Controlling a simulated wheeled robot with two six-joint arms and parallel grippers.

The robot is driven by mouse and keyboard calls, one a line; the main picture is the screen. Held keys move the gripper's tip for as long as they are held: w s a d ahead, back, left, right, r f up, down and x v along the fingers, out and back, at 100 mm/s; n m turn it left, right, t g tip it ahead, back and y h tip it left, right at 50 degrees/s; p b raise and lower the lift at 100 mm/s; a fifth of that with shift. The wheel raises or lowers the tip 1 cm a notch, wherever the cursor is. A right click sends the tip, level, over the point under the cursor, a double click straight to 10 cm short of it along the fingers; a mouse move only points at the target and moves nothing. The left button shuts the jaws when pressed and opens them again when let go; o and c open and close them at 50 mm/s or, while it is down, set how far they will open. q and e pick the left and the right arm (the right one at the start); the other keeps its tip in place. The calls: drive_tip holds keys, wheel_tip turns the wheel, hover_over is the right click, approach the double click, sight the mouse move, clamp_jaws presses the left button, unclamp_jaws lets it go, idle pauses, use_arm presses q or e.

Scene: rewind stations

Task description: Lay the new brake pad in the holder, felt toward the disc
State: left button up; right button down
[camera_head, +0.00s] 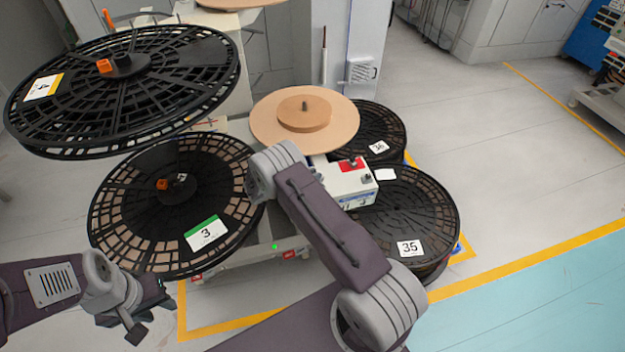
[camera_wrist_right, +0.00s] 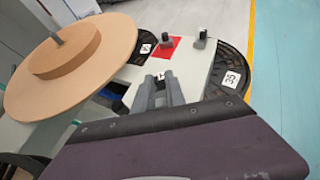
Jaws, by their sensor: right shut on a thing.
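My right gripper (camera_wrist_right: 163,80) is shut on a small pale thing with a dark mark (camera_wrist_right: 163,75) at its fingertips, in the right wrist view. I cannot make out whether it is the brake pad or which way any felt faces. The fingers are over the top of a white box (camera_head: 349,186), near a red patch (camera_wrist_right: 158,50) with a dark knob on it. In the head view my right arm hides this gripper. A tan disc (camera_head: 258,130) with a raised hub is beside the box. I cannot pick out the holder. My left gripper (camera_head: 147,311) is low at the left, its fingers unclear.
Black reels stand at the left, one labelled 3 (camera_head: 125,217) below another (camera_head: 60,113). A second dark knob (camera_wrist_right: 202,38) stands on the box. The floor at the right (camera_head: 520,180) is clear.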

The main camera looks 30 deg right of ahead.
wheel_tip(320, 180, down, 3)
drive_tip(key=shift+r, duration=0.2)
drive_tip(key=c, duration=1.5)
unclamp_jaws()
drive_tip(key=shift+o, duration=0.6)
drive_tip(key=v, duration=1.2)
drive_tip(key=s+a+r+m+y, duration=0.1)
drive_tip(key=s+r+m+y, duration=0.2)
drive_tip(key=s+m, duration=0.4)
drive_tip(key=s+a+r+m+g+y, duration=0.1)
drive_tip(key=s+a+r+m+y, duration=0.1)
drive_tip(key=s+m+y, duration=0.3)
drive_tip(key=s+a+r+m+g+y, duration=0.1)
drive_tip(key=s+a+r+m+y, duration=0.1)
drive_tip(key=s+m, duration=0.8)
drive_tip(key=shift+s+a+r+y, duration=0.2)
drive_tip(key=shift+r+y, duration=0.6)
drive_tip(key=shift+y, duration=0.1)
